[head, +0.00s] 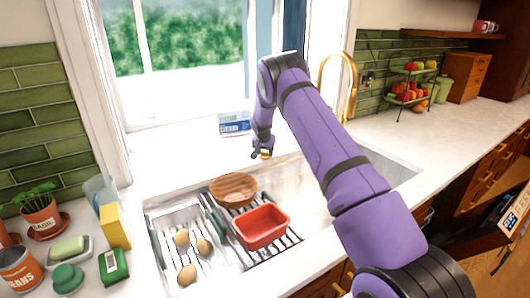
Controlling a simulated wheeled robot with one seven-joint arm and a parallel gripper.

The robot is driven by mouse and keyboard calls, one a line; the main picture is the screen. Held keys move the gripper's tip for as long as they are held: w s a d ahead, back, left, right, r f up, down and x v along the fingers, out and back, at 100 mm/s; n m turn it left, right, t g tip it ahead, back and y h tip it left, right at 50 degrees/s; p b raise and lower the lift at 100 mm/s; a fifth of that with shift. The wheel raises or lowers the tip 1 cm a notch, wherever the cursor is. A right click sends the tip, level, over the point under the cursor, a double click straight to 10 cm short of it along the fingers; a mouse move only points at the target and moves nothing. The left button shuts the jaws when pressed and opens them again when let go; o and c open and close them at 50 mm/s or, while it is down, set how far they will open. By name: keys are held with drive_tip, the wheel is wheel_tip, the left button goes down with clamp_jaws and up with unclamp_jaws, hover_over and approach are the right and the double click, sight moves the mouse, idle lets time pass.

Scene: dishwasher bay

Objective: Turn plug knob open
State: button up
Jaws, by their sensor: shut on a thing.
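The sink (398,176) is set into the white counter below the window. My gripper (263,156) points down at the back edge of the sink, behind the wooden bowl. It is shut on a small brass-coloured piece at its fingertips, which looks like the plug knob (267,154). The fingers hide most of the knob, and its turn angle cannot be told. My purple arm crosses the right half of the sink and hides part of it. The drain is not visible.
A wooden bowl (233,190) and a red tub (263,227) stand on the racks over the sink, with several eggs at left. A blue-and-white box (234,123) stands behind my gripper. The gold faucet (351,80) rises at right. Jars and sponges crowd the left counter.

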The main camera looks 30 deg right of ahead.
drive_tip(key=n+t+y, duration=0.1)
drive_tip(key=n, duration=0.3)
drive_tip(key=shift+d+n, duration=0.1)
drive_tip(key=shift+n, duration=0.2)
drive_tip(key=shift+n+y, duration=1.1)
drive_tip(key=shift+n, duration=1.1)
drive_tip(key=o, duration=0.9)
drive_tip(key=v, duration=1)
drive_tip(key=shift+s+r, duration=0.3)
drive_tip(key=shift+r, duration=0.05)
